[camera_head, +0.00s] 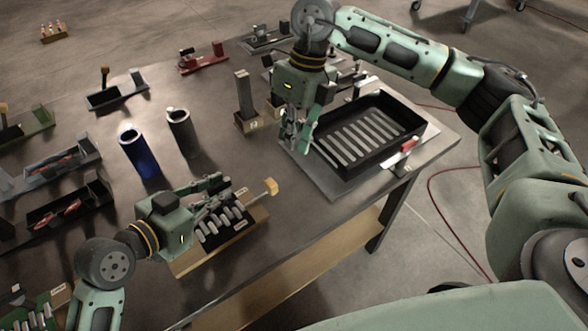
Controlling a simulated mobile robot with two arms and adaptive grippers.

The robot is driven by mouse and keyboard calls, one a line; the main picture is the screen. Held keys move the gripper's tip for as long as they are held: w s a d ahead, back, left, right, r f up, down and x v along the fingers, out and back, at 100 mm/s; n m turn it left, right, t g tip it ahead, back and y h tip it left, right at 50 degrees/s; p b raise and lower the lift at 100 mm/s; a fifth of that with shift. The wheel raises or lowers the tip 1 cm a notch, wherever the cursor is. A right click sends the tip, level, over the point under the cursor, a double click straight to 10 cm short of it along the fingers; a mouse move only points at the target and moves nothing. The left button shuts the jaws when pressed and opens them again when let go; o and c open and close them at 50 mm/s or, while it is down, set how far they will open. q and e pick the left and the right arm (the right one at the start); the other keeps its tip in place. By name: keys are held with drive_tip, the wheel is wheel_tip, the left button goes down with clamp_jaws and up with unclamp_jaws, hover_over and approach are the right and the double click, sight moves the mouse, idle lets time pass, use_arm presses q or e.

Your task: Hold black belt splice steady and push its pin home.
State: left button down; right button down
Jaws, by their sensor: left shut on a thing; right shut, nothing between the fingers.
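The black belt splice (224,229), with a row of silver knuckles, lies on a wooden block near the table's front edge. Its pin (268,187) has a yellow-orange handle and sticks out at the splice's upper right end; part of its shaft shows. My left gripper (226,190) is shut on the splice at its far side, and its fingers hide part of it. My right gripper (296,146) is shut and empty, above the table beyond the pin, apart from the splice and the pin.
A black slotted tray (412,118) stands right of my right gripper, with a red-handled clamp (406,147) at its corner. A wooden block with a grey post (244,94), a blue cylinder (138,152) and a dark cylinder (182,131) stand behind the splice. Several fixtures line the left.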

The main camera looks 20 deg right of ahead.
sight(271, 187)
use_arm(q)
drive_tip(key=shift+a+f, duration=0.1)
drive_tip(key=shift+f, duration=0.1)
use_arm(e)
drive_tip(key=d+n+y, duration=0.1)
drive_tip(key=d+n, duration=0.6)
drive_tip(key=n, duration=0.8)
drive_tip(key=shift+w+d+f+n+y, duration=0.15)
drive_tip(key=shift+w+f+n+y, duration=0.15)
drive_tip(key=shift+w+f+y, duration=0.1)
drive_tip(key=x, duration=1)
drive_tip(key=shift+f, duration=0.1)
drive_tip(key=a, duration=0.2)
drive_tip(key=shift+s+a, duration=0.3)
drive_tip(key=shift+a, duration=0.05)
drive_tip(key=shift+s+a, duration=0.2)
drive_tip(key=shift+a, duration=0.4)
